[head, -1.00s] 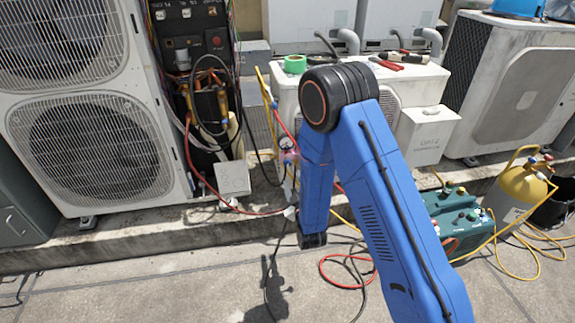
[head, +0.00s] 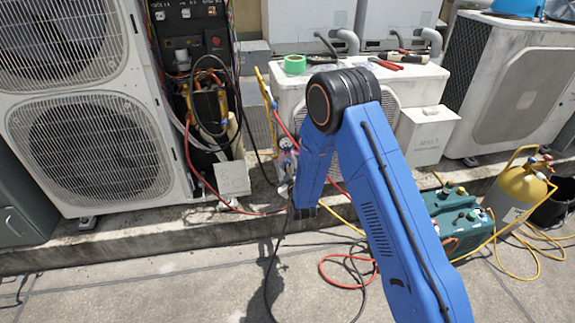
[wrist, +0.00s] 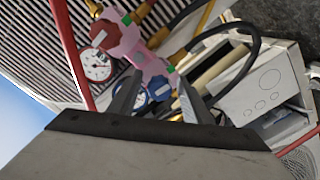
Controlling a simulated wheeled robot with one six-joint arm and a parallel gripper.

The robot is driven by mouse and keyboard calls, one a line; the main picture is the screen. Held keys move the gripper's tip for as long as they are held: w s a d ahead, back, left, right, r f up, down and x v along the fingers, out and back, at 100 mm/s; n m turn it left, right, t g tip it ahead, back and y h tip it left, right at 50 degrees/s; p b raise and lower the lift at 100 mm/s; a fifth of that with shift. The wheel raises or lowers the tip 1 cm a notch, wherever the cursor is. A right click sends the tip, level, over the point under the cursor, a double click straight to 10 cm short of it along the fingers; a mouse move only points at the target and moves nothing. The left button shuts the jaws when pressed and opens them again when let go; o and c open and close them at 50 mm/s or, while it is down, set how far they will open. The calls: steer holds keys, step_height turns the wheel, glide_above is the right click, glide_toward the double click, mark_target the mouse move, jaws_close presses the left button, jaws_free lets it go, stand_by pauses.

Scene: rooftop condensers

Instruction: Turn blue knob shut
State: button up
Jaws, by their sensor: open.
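The blue knob (wrist: 157,88) sits on the lower end of a pink manifold body (wrist: 140,58) in the wrist view. My gripper (wrist: 159,77) is open, with one finger on each side of the blue knob. I cannot tell whether either finger touches it. A red knob (wrist: 104,34) is at the manifold's other end, beside a white round gauge (wrist: 97,65). In the head view the manifold (head: 287,160) shows only partly left of my blue arm, and my gripper is hidden behind the arm.
Red and yellow hoses and a dark cable run around the manifold. A grey-white box (head: 233,179) stands left of it, beside an opened condenser unit (head: 95,140). A green pump (head: 458,217) and a yellow cylinder (head: 524,185) stand at right. The front paving is mostly clear.

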steer(key=c, duration=1)
steer(key=shift+c, duration=0.2)
